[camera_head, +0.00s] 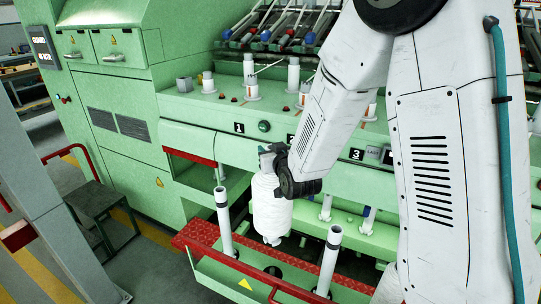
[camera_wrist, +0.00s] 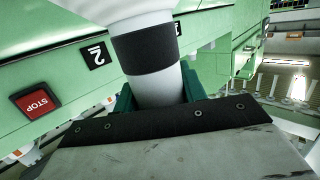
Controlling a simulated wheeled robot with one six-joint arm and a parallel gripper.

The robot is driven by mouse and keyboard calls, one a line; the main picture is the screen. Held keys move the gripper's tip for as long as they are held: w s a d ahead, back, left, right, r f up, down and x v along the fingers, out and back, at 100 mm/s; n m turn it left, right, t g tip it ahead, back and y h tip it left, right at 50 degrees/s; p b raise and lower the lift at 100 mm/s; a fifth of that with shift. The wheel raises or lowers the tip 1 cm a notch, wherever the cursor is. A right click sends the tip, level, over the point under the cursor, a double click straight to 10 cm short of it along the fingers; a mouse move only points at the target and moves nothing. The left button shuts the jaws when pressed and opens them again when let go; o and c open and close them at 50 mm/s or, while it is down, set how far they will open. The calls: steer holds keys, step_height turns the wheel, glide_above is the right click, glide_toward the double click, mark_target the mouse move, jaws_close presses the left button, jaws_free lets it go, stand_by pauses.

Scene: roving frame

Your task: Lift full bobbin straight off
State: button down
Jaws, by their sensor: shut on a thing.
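The full bobbin (camera_head: 271,212) is a fat white yarn package, upright in front of the green machine at position 2. My gripper (camera_head: 268,152) is shut on the bare tube at its top, with my arm reaching in from the upper right. In the wrist view, which is upside down, green fingers of my gripper (camera_wrist: 162,90) sit on both sides of the bobbin's pale tube (camera_wrist: 150,85), which has a black band. White yarn shows at the top edge there. The bobbin's lower end is above the green rail; I cannot tell whether a spindle is still inside it.
The machine ledge (camera_head: 215,105) is close behind. A red STOP button (camera_wrist: 36,101) is on the panel.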

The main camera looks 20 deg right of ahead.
steer(key=shift+r, duration=2)
